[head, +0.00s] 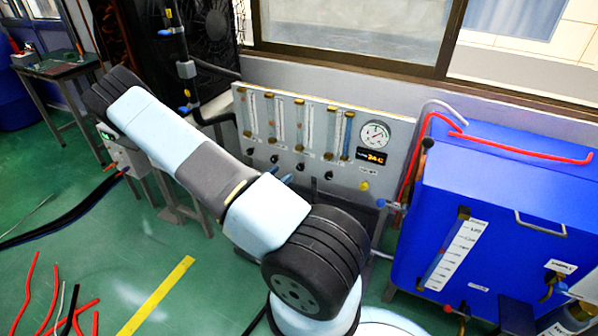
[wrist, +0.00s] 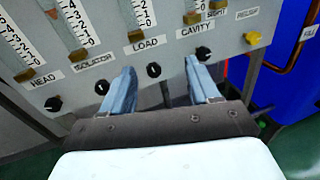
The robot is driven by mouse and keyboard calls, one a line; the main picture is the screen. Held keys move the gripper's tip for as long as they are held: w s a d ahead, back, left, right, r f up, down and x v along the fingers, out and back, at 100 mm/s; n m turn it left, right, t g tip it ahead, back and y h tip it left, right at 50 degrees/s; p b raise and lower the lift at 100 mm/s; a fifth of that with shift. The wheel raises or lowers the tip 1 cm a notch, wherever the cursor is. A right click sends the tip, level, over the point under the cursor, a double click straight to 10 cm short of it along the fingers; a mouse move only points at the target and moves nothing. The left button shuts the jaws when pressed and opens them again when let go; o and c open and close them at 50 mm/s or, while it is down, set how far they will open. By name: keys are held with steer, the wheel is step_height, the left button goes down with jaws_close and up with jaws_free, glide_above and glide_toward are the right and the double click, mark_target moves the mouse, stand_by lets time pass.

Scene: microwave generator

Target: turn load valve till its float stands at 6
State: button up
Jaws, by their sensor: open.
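The load valve is a black knob (wrist: 153,70) under the LOAD label in the wrist view. Above it is the load tube's scale (wrist: 139,14), cut off by the top edge; a brass-coloured piece (wrist: 136,36) is at its foot. I cannot make out a float or its reading. My gripper (wrist: 160,67) is open. Its two pale-blue fingers point at the panel, one on each side of the load knob in the picture, apart from it. In the head view my gripper (head: 279,176) is mostly hidden behind my arm, low before the panel (head: 393,101).
Black knobs sit left (wrist: 101,88) and right (wrist: 203,53) of the load knob, close to the fingers. A yellow relief knob (wrist: 252,38) is farther right. The panel has a round gauge (head: 374,134). A blue tank (head: 500,215) with red hoses stands at right.

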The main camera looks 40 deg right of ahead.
mark_target(300, 170)
step_height(300, 170, down, 8)
steer(key=d+n+t+y, duration=0.1)
steer(key=d+n+t, duration=0.1)
steer(key=n+t, duration=0.3)
steer(key=shift+n+g, duration=0.3)
steer(key=shift+n, duration=0.1)
steer(key=x, duration=1.3)
steer(key=shift+d+f, duration=0.1)
steer(key=shift+d, duration=0.1)
steer(key=c, duration=1)
steer(key=shift+s+n, duration=0.15)
steer(key=shift+n, duration=0.95)
steer(key=o, duration=1)
